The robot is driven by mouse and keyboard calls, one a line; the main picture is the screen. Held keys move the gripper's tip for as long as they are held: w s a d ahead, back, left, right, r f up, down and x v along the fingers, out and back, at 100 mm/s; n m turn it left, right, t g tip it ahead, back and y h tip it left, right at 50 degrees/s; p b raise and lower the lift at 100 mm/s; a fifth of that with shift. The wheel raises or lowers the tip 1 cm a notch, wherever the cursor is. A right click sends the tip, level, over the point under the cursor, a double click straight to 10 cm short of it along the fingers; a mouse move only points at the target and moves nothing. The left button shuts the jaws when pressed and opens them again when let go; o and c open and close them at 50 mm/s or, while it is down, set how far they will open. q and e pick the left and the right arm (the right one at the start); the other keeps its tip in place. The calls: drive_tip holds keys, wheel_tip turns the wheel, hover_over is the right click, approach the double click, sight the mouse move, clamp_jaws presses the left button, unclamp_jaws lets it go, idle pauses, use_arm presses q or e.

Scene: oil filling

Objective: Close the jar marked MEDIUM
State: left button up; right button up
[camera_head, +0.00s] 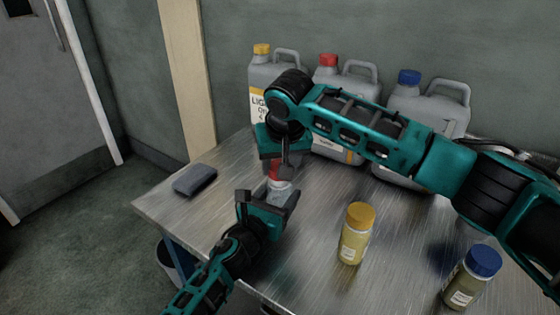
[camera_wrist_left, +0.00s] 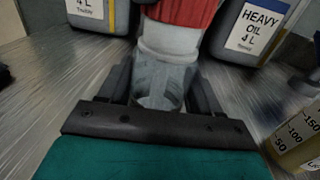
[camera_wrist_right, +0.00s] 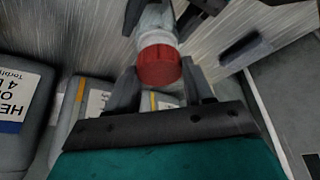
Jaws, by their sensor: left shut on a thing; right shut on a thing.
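A clear jar (camera_head: 280,188) with a red lid (camera_head: 274,170) stands upright between my grippers. My left gripper (camera_head: 268,198) is shut on the jar body; the left wrist view shows the empty-looking glass (camera_wrist_left: 160,85) between its fingers. My right gripper (camera_head: 276,160) comes from above and is shut on the red lid, which shows between its fingers in the right wrist view (camera_wrist_right: 158,65). In the left wrist view the lid (camera_wrist_left: 184,12) is above the jar's pale neck. I cannot tell whether it is fully seated. No MEDIUM marking is readable on this jar.
A yellow-lidded jar (camera_head: 355,235) and a blue-lidded jar (camera_head: 471,276), both with yellowish contents, stand on the metal table (camera_head: 310,255). Canisters with yellow (camera_head: 261,49), red (camera_head: 328,60) and blue caps (camera_head: 409,76) line the back. A dark grey block (camera_head: 195,180) lies at left.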

drive_tip(key=shift+f, duration=0.55)
drive_tip(key=m, duration=0.2)
drive_tip(key=m+h, duration=0.2)
drive_tip(key=m, duration=0.1)
drive_tip(key=shift+a+m, duration=0.3)
drive_tip(key=m+h, duration=0.1)
drive_tip(key=m, duration=0.2)
drive_tip(key=m+g+h, duration=0.1)
drive_tip(key=m, duration=0.2)
drive_tip(key=shift+w+a+r+g, duration=0.1)
drive_tip(key=shift+w+g, duration=0.1)
drive_tip(key=shift+g, duration=0.1)
drive_tip(key=m+g+h, duration=0.1)
drive_tip(key=m, duration=0.2)
drive_tip(key=shift+w, duration=0.2)
drive_tip(key=shift+s+m, duration=0.1)
drive_tip(key=shift+m, duration=0.7)
drive_tip(key=o, duration=1)
